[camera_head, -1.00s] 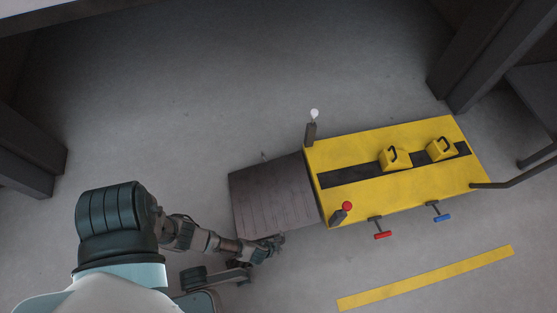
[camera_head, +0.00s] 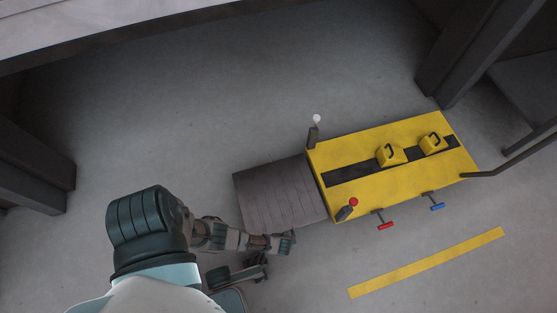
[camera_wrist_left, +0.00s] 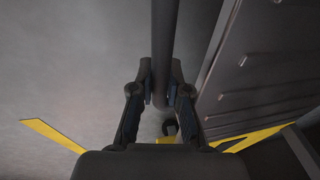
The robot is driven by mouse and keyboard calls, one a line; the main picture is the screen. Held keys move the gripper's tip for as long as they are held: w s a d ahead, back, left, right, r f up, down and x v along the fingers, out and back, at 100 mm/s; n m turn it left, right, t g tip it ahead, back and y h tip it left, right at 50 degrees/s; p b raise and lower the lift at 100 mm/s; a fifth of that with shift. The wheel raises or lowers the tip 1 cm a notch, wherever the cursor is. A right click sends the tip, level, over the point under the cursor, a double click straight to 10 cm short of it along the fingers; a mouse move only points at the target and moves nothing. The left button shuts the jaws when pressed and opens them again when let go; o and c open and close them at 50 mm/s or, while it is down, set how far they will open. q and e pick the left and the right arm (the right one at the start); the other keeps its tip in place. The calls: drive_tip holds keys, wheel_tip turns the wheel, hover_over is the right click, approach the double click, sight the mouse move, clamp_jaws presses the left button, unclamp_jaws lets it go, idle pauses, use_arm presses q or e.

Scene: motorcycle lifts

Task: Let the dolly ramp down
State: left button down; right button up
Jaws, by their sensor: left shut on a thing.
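The dolly (camera_head: 400,178) is a yellow platform with a dark centre strip, at the right of the head view. The grey slatted dolly ramp (camera_head: 278,194) adjoins its left end; I cannot tell its exact tilt. My left gripper (camera_head: 287,242) is at the ramp's near edge. In the left wrist view, my left gripper (camera_wrist_left: 160,98) is shut on a dark round bar (camera_wrist_left: 165,40), with a finger on each side. The ramp (camera_wrist_left: 262,60) stands close to the right of the bar. Where the bar joins the ramp is hidden.
Posts with a white knob (camera_head: 316,118) and a red knob (camera_head: 353,202) stand at the dolly's left end. Red (camera_head: 386,226) and blue (camera_head: 437,206) handles stick out in front. Dark columns (camera_head: 470,55) stand behind. Floor left of the ramp is clear.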

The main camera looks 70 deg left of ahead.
use_arm(q)
drive_tip(key=shift+r, duration=0.2)
drive_tip(key=c, duration=1.1)
unclamp_jaws()
drive_tip(key=shift+c, duration=0.2)
drive_tip(key=v, duration=1.2)
drive_tip(key=shift+w, duration=0.15)
